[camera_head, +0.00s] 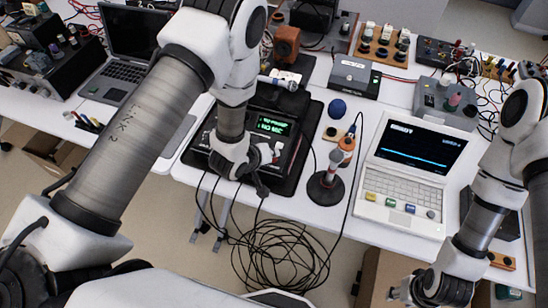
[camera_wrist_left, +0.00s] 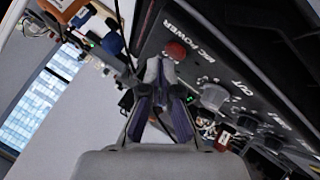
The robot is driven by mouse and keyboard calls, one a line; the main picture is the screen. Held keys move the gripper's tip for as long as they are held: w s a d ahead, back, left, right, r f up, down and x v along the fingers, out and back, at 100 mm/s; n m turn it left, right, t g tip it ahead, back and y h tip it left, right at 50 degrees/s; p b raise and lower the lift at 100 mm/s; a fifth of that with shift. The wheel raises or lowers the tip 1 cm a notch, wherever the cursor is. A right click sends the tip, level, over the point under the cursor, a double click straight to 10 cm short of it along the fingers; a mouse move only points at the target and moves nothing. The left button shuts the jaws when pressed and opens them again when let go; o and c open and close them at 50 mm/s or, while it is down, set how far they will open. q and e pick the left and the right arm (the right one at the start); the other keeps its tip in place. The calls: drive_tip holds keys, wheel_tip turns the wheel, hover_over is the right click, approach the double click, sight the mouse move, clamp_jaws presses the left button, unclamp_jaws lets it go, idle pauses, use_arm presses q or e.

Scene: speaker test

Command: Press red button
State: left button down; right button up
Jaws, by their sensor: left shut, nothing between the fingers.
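The red button (camera_wrist_left: 175,51) is a round red knob on a dark panel beside the lettering "MIC POWER" in the left wrist view. The panel belongs to a black device (camera_head: 305,150) with a green display, on the table in the head view. My left gripper (camera_wrist_left: 161,70) is shut and empty. Its fingertips are right by the red button; I cannot tell whether they touch it. In the head view my left gripper (camera_head: 262,186) is at the device's front edge, and the arm hides the button. My right gripper (camera_head: 402,292) is at the lower right, away from the device; its fingers are unclear.
Grey knobs (camera_wrist_left: 214,95) sit along the panel beside the button. A white laptop (camera_head: 398,210), a microphone stand (camera_head: 325,188) and a blue ball (camera_head: 337,108) are right of the device.

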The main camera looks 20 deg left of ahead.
use_arm(q)
drive_tip(key=shift+f+b, duration=0.3)
drive_tip(key=shift+f, duration=0.2)
idle(0.6)
drive_tip(key=shift+r+p, duration=0.85)
drive_tip(key=shift+r, duration=0.15)
wheel_tip(320, 180, up, 6)
drive_tip(key=p, duration=0.5)
